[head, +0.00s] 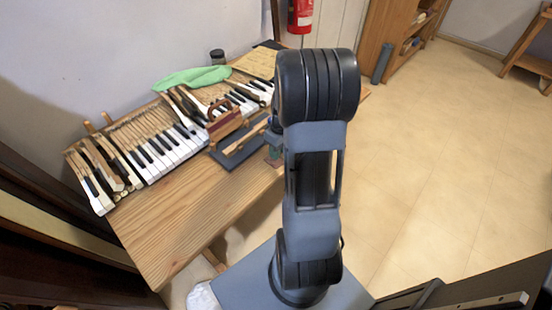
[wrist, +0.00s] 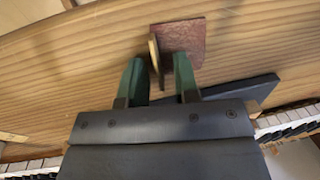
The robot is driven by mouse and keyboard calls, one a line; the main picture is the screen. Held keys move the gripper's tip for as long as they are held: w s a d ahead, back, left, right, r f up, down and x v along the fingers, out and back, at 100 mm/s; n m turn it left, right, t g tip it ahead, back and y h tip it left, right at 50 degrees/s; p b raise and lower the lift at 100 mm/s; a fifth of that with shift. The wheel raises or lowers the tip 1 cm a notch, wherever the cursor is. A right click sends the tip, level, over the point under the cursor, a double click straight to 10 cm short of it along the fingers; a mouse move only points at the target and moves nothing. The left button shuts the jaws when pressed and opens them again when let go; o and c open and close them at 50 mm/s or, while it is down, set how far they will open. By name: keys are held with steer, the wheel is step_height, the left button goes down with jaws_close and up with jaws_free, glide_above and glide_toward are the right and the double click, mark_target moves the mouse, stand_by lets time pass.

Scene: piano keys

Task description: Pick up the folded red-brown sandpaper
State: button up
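The folded red-brown sandpaper (wrist: 184,40) lies on the wooden table in the wrist view. Its broad reddish face spreads right, and a narrow tan flap (wrist: 154,52) stands up along its left side. My gripper (wrist: 157,63) has its two green fingers apart, one on each side of the flap's lower end. I see gaps between the flap and both fingers, with the right finger close to the reddish part.
A dark flat board (head: 240,148) lies beside my gripper, with a red-brown handled wooden piece (head: 225,123) at its back. The piano keys (head: 160,148) run behind. A green cloth (head: 192,78) lies farther back. The front of the table (head: 165,225) is bare.

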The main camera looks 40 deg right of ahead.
jaws_close()
stand_by(0.3)
steer(key=shift+r, duration=0.5)
step_height(320, 180, up, 2)
steer(key=shift+r, duration=0.2)
steer(key=s+r, duration=0.4)
steer(key=s, duration=0.3)
steer(key=s+a+r+p, duration=0.1)
steer(key=s+r, duration=0.4)
steer(key=s, duration=0.2)
steer(key=shift+a+r, duration=0.3)
steer(key=shift+w, duration=0.15)
